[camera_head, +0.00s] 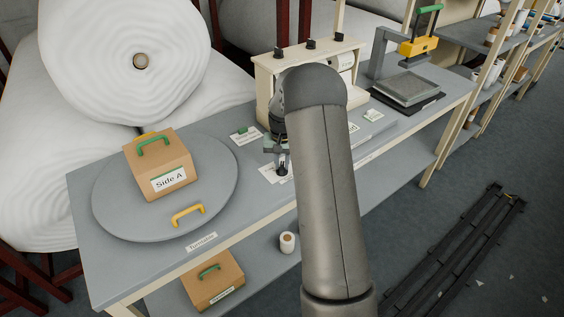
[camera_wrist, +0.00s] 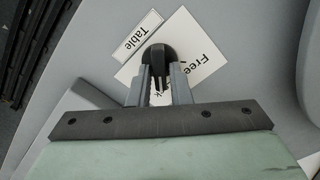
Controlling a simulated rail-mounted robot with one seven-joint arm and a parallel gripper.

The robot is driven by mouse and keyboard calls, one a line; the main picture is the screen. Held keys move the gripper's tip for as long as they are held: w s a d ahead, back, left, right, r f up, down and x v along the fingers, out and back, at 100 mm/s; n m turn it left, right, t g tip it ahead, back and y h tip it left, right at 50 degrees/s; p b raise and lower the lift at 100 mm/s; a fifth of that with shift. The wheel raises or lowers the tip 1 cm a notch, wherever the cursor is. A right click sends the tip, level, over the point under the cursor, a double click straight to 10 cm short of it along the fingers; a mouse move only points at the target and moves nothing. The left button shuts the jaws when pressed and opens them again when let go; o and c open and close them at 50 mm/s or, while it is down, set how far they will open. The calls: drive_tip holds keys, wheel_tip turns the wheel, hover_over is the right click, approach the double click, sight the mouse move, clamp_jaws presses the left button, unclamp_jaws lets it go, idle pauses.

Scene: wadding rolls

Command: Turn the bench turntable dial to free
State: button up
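The turntable dial is a black knob (camera_wrist: 158,55) on a white card (camera_wrist: 190,55). The word "Free" is on the card to the right of the knob, and a separate "Table" label (camera_wrist: 138,36) lies at upper left. My gripper (camera_wrist: 159,75) has its two grey fingers close on either side of the knob, with little gap seen. In the head view my gripper (camera_head: 277,150) points down over the card (camera_head: 268,174), with the dark dial (camera_head: 283,169) at its tips. The dial's pointer mark is not clear. The round grey turntable (camera_head: 112,208) is at left.
A cardboard box marked "Side A" (camera_head: 160,160) with a green handle stands on the turntable, near a yellow handle (camera_head: 187,213). A cream-coloured box with black knobs (camera_head: 268,85) stands behind my gripper. Large white rolls (camera_head: 90,60) are behind the bench. A grey press-like device (camera_head: 405,88) is at right.

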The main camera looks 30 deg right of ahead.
clamp_jaws()
drive_tip(key=shift+n, duration=0.4)
drive_tip(key=n+b, duration=0.2)
drive_tip(key=shift+f+n, duration=0.15)
drive_tip(key=shift+n, duration=0.15)
drive_tip(key=n+b, duration=0.1)
drive_tip(key=n, duration=0.3)
drive_tip(key=shift+a+n, duration=0.15)
drive_tip(key=shift+n, duration=0.15)
drive_tip(key=n, duration=0.4)
drive_tip(key=shift+a+b, duration=0.1)
drive_tip(key=shift+b, duration=0.3)
drive_tip(key=shift+n, duration=1.9)
